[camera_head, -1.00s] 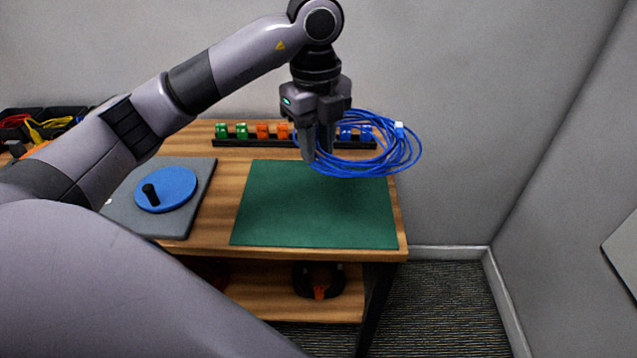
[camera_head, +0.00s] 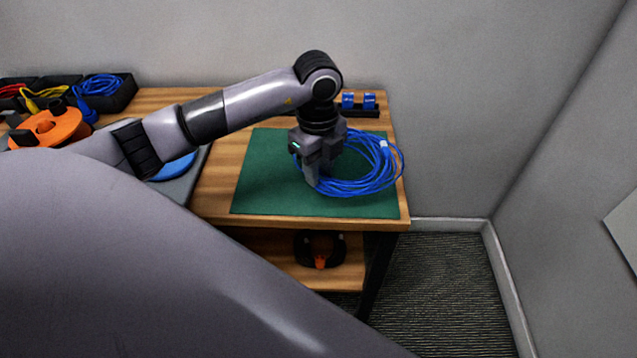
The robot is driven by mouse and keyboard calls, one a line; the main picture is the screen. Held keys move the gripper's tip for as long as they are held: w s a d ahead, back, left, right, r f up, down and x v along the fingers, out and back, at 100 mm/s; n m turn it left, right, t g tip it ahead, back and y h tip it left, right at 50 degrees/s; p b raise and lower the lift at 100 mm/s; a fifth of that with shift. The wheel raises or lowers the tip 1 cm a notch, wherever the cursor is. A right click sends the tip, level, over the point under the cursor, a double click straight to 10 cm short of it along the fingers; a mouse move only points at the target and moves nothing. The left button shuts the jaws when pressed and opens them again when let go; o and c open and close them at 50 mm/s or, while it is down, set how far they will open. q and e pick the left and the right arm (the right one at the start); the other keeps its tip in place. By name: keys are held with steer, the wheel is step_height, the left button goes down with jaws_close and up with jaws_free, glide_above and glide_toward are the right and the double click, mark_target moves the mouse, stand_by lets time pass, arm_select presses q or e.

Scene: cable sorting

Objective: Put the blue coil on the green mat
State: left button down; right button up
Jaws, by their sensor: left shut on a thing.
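The blue coil (camera_head: 365,180) is a loose bundle of blue cable loops with a pale connector at its upper right. The green mat (camera_head: 262,180) lies flat on the right part of the wooden table. My left gripper (camera_head: 313,182) is shut on the left side of the coil, over the middle of the mat. The coil is over the mat's right part, its right edge near the mat's right edge. I cannot tell whether the coil touches the mat. My right gripper is not in view.
A rack with blue connectors (camera_head: 358,104) stands behind the mat, partly hidden by my arm. A grey board with a blue disc (camera_head: 176,167) lies left of the mat. An orange reel (camera_head: 48,128) and black bins of cables (camera_head: 108,92) are at the far left.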

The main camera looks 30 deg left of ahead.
mark_target(319, 196)
arm_select(q)
steer(key=shift+f, duration=2.25)
steer(key=c, duration=0.9)
jaws_free()
step_height(319, 196, up, 12)
steer(key=shift+s+r, duration=0.1)
